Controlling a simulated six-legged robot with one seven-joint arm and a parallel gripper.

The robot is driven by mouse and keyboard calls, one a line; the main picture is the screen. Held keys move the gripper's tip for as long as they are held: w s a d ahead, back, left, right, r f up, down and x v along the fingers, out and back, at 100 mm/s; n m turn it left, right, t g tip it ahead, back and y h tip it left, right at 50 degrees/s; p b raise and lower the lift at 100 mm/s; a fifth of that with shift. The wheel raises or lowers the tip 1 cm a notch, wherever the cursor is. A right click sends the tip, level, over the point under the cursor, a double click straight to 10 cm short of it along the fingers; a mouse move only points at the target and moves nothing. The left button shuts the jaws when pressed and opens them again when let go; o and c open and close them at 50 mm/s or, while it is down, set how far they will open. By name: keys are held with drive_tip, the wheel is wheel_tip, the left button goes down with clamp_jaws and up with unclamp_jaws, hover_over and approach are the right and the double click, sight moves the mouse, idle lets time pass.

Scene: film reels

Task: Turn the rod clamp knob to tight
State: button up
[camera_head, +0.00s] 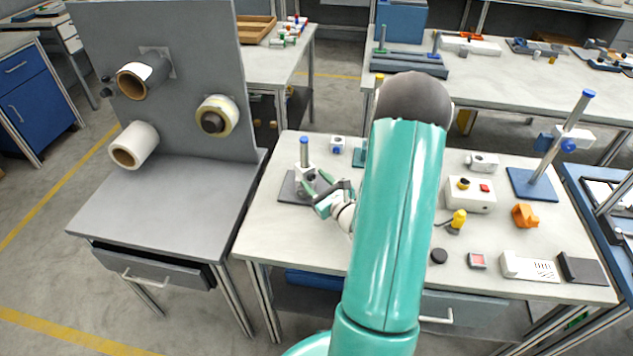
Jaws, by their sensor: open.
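A rod stand with a blue-topped rod (304,150) stands upright on a dark base plate (288,188) at the left of the white bench. A pale clamp block (305,173) sits on this rod; its knob is too small and too covered to make out. A second rod stand with a tilted rod (562,135) stands on a blue plate (532,185) at the right, with a white clamp and a blue knob (568,146).
My green arm hides the bench middle. A small white block with a blue knob (337,145) stands behind my gripper. A control box (470,195), a yellow-topped joystick (457,220) and an orange part (525,215) are to the right. A grey panel with rolls (180,80) stands left.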

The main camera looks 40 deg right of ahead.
clamp_jaws()
drive_tip(key=shift+m, duration=0.3)
drive_tip(key=m, duration=0.3)
drive_tip(key=shift+d+m, duration=0.1)
drive_tip(key=shift+m, duration=1.9)
unclamp_jaws()
